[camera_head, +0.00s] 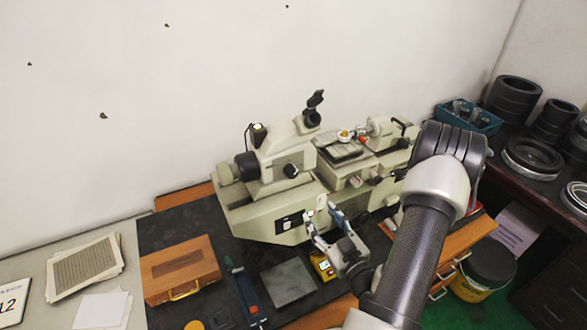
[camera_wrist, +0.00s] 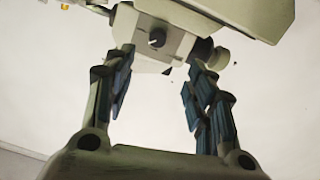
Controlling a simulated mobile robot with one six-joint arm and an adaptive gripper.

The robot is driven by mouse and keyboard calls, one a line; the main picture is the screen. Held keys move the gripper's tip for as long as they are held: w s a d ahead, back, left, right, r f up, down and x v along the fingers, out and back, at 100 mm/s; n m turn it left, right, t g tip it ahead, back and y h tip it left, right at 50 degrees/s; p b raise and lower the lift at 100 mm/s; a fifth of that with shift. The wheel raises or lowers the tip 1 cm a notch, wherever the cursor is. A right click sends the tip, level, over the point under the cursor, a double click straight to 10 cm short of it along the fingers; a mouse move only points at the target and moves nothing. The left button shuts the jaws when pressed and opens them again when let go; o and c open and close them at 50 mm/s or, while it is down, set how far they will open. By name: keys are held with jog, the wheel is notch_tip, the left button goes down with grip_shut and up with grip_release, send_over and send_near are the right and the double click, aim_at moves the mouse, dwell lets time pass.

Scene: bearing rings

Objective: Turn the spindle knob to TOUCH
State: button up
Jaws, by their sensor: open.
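The cream measuring machine (camera_head: 262,215) stands on a dark mat against the wall. I cannot tell which is the spindle knob, and no TOUCH marking is readable. My gripper (camera_head: 322,212) is open and empty in front of the machine's lower front. In the wrist view my gripper (camera_wrist: 161,62) has its blue-padded fingers spread apart. A small dark knob (camera_wrist: 157,37) on a cream block appears between and beyond the fingertips, apart from them.
A wooden box (camera_head: 180,268), a grey plate (camera_head: 288,283) and a yellow device (camera_head: 322,266) lie before the machine. Papers (camera_head: 86,268) lie at left. Dark rings (camera_head: 514,98) and a blue crate (camera_head: 468,116) stand on the right table. My arm covers the machine's right end.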

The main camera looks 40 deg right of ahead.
aim_at(293, 176)
jog(key=b+x, duration=0.4)
jog(key=x, duration=0.4)
jog(key=b+x, duration=0.4)
jog(key=x, duration=0.5)
jog(key=shift+w+d+r, duration=0.1)
jog(key=shift+d+r, duration=0.05)
jog(key=shift+r, duration=0.1)
jog(key=c, duration=1.1)
jog(key=shift+o, duration=0.2)
